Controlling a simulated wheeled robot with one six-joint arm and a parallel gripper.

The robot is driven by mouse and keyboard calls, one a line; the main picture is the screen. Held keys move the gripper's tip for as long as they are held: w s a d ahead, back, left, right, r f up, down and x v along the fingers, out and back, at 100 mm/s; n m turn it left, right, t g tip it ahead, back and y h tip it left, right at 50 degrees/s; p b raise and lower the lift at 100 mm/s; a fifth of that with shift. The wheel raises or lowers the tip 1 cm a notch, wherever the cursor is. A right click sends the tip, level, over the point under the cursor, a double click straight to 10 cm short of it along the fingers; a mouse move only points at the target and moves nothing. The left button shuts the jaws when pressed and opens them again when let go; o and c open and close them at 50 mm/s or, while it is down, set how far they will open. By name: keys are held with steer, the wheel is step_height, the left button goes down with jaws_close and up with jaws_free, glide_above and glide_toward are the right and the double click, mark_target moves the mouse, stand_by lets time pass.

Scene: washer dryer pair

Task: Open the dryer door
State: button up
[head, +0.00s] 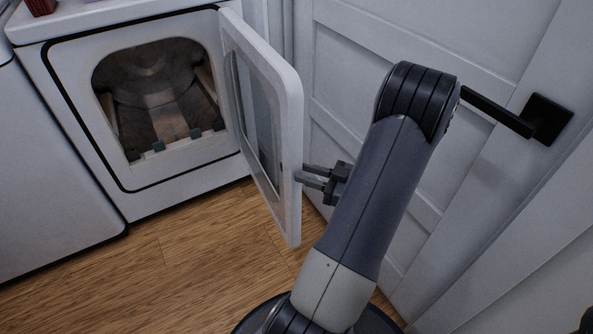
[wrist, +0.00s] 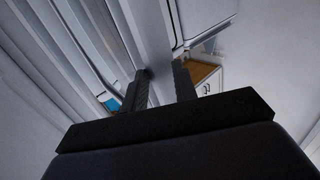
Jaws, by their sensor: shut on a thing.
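The dryer (head: 190,187) is a white front-loader at the left of the head view. Its door (head: 290,108) stands wide open, swung out to the right on its hinge side, with a window in it. The dark drum (head: 160,90) shows inside and looks empty. My gripper (head: 303,176) is at the door's free edge, at about the lower middle, and is shut on it. In the wrist view the two dark fingers (wrist: 164,86) lie on either side of the pale door edge (wrist: 148,35). The exact contact is partly hidden.
A white panelled room door (head: 350,60) with a black lever handle (head: 510,115) stands close to the right of the dryer door and my arm. Another white appliance (head: 50,190) is at the left. Bare wooden floor (head: 190,260) lies in front of the dryer.

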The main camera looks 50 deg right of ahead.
steer(key=p+v, duration=0.1)
steer(key=v, duration=0.6)
steer(key=shift+s+a, duration=0.2)
steer(key=shift+a, duration=0.1)
steer(key=b+x, duration=0.1)
steer(key=x, duration=0.6)
